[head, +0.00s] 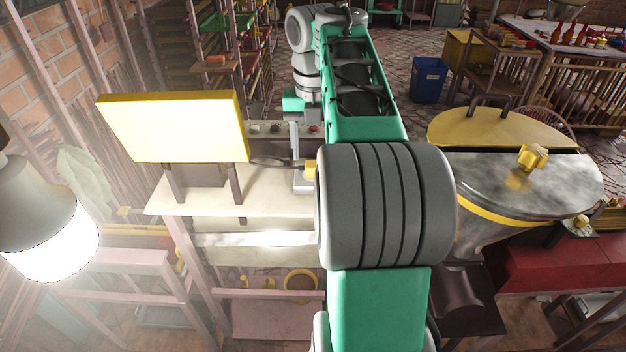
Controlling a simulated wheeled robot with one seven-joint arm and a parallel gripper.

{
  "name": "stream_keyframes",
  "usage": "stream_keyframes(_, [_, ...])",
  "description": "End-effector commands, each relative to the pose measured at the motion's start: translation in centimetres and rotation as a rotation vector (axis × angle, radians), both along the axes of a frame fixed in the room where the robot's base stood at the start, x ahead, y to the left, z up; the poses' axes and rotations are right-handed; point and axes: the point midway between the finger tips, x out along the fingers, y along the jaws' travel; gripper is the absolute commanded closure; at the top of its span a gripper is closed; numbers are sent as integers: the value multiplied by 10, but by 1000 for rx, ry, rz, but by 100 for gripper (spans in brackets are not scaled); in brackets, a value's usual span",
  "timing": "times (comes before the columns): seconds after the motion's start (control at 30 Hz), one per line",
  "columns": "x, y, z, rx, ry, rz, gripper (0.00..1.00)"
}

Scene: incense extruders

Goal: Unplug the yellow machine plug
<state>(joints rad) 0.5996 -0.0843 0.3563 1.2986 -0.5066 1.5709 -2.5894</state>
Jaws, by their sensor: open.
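A small yellow piece (310,169), which looks like the plug, shows just left of my thick grey arm joint. My arm hides part of it. A pale grey block (302,184) sits right below it, and a dark cable-like piece (268,162) runs in from the left. My gripper (296,160) points down at this spot, with one grey finger visible; it is open. The other finger is hidden or cannot be made out. I cannot tell whether the finger touches the yellow piece.
A yellow panel (175,128) stands on a pale table (165,198) at left. A large metal drum (475,190) with a yellow lid section is at right, close to my arm. A bright lamp (50,235) hangs at lower left. A blue bin (429,80) stands behind.

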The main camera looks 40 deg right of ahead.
Motion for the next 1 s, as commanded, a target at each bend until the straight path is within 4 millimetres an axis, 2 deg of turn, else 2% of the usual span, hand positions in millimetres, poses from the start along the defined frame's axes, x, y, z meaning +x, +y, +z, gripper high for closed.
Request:
stream_keyframes(0.03, [0,0,-16,0,0,0,45])
stream_keyframes(0.1, [0,0,-26,0,0,0,45])
stream_keyframes(0.27, [0,0,-40,-1,-1,0,45])
stream_keyframes(1.0, [0,0,-40,0,0,-1,45])
